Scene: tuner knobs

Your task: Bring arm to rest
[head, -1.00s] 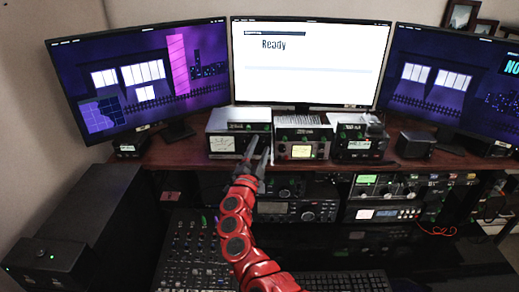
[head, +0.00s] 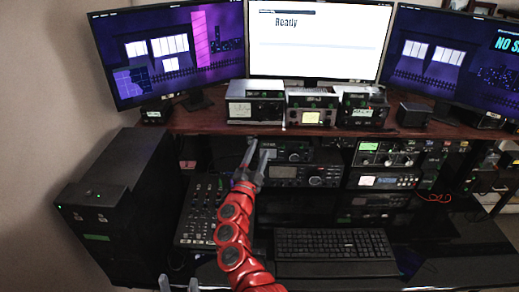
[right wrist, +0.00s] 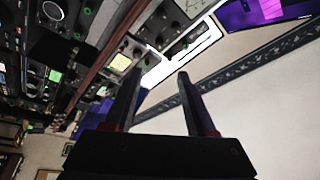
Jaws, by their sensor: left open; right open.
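My right gripper (head: 259,149) is at the end of the red arm and is open and empty. In the head view it shows in front of the left end of the tuner rack (head: 303,175), below the shelf edge; I cannot tell the gap. In the right wrist view its two dark fingers (right wrist: 160,75) stand apart with nothing between them. My left gripper (head: 178,281) shows only by its grey fingertips at the bottom edge of the head view. They are apart, with nothing seen between them.
Three meter boxes stand on the wooden shelf (head: 210,119), below several monitors. A mixing panel (head: 205,205) and a keyboard (head: 335,243) lie on the desk. A black cabinet (head: 130,190) stands at the left. More rack units (head: 385,181) are at the right.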

